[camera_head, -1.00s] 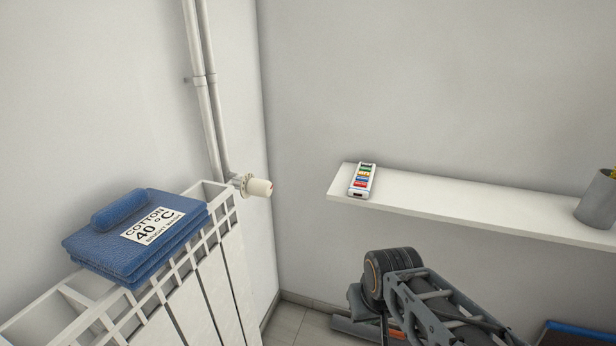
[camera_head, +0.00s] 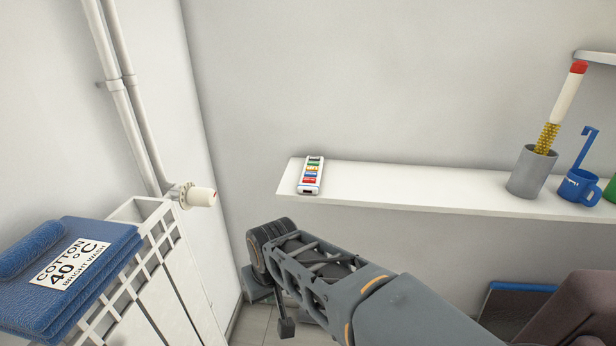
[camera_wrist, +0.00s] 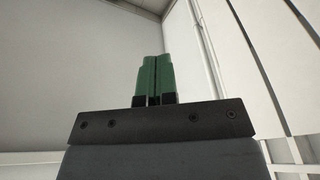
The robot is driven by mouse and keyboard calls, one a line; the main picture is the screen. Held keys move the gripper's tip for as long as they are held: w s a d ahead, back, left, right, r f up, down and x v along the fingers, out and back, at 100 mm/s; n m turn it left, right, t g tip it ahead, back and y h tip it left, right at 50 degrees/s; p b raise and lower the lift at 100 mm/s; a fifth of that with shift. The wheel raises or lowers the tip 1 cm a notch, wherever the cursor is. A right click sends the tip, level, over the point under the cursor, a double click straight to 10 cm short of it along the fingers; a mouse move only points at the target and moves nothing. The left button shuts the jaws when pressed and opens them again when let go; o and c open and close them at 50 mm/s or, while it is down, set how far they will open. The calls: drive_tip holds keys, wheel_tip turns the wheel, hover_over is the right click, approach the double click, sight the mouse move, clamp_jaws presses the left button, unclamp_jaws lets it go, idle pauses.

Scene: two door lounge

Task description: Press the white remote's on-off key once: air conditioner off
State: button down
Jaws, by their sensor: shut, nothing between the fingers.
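The white remote (camera_head: 311,176) lies on the left end of the white wall shelf (camera_head: 420,190) in the head view. It has a column of coloured keys, among them green, yellow, blue and red, with a dark patch at its near end. The key labels are too small to read. In the wrist view my gripper (camera_wrist: 155,62) is shut, its two green fingers side by side with nothing between them. Behind the fingers is bare wall. The remote is not in the wrist view. In the head view my arm reaches in below the shelf, apart from the remote, and the fingertips cannot be made out.
A grey cup (camera_head: 530,172) holding a red-tipped stick and a blue mug (camera_head: 578,188) stand further right on the shelf. A white radiator (camera_head: 160,270) with folded blue cloths (camera_head: 85,285) and a valve knob (camera_head: 201,196) is at the left. The shelf between remote and cup is clear.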

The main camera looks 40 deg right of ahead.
drive_tip(key=w+d+r+m+y+p, duration=0.25)
drive_tip(key=w+r+m+p, duration=0.35)
drive_tip(key=r+p, duration=0.45)
wheel_tip(320, 180, up, 13)
drive_tip(key=m+t+y+p, duration=0.2)
drive_tip(key=m+t+p, duration=0.3)
drive_tip(key=m+p, duration=1)
hover_over(309, 181)
drive_tip(key=shift+d+f, duration=0.1)
drive_tip(key=shift+f, duration=0.1)
drive_tip(key=shift+f, duration=0.1)
wheel_tip(309, 181, down, 9)
drive_tip(key=b, duration=0.7)
drive_tip(key=shift+r, duration=0.2)
drive_tip(key=shift+f, duration=0.1)
drive_tip(key=shift+f+b, duration=0.3)
drive_tip(key=shift+b, duration=0.25)
